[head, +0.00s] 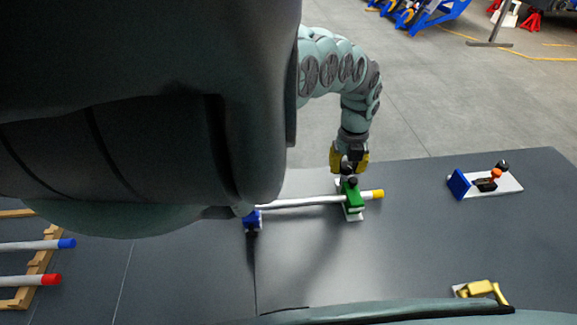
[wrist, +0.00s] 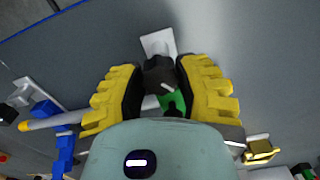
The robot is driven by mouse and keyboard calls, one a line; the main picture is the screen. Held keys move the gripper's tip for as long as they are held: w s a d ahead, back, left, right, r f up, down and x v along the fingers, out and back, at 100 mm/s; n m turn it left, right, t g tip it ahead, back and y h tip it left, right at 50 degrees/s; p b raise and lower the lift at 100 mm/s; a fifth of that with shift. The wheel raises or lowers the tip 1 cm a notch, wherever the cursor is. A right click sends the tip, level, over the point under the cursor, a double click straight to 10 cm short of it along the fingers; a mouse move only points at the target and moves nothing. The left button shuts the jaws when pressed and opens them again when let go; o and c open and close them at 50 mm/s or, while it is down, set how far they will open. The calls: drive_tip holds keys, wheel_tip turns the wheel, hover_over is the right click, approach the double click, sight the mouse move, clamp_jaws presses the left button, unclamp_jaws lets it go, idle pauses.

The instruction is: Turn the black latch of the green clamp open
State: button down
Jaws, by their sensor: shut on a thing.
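The green clamp (head: 353,197) stands on a white base plate on the dark table, around a white rod (head: 310,201) with a yellow end (head: 377,194). My gripper (head: 349,164) comes down over the clamp from the far side. In the wrist view its yellow fingers with black pads (wrist: 162,84) are shut on the black latch (wrist: 160,74). Some of the green body (wrist: 172,101) shows beneath, with the white plate (wrist: 157,42) beyond the latch. The fingers and my wrist hide part of the clamp. I cannot tell the latch's exact angle.
A blue clamp (head: 252,222) is at the rod's left end. A blue-ended fixture with an orange part (head: 485,183) stands at right, and a yellow clamp (head: 478,289) at the front right. A wooden rack (head: 38,266) holds rods at left. The table between is clear.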

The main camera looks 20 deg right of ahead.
sight(347, 165)
drive_tip(key=n, duration=0.1)
drive_tip(key=n+b, duration=0.1)
drive_tip(key=n, duration=0.1)
drive_tip(key=shift+w+a+f+b, duration=0.1)
drive_tip(key=shift+w+a+b, duration=0.1)
drive_tip(key=shift+b, duration=0.1)
drive_tip(key=n+b, duration=0.1)
drive_tip(key=n, duration=0.2)
drive_tip(key=shift+s+d+n, duration=0.1)
drive_tip(key=shift+n, duration=0.2)
drive_tip(key=shift+n+b, duration=0.5)
drive_tip(key=shift+n, duration=1.4)
drive_tip(key=c, duration=0.8)
unclamp_jaws()
drive_tip(key=shift+s+d, duration=0.15)
drive_tip(key=shift+o, duration=1.1)
wheel_tip(347, 165, up, 12)
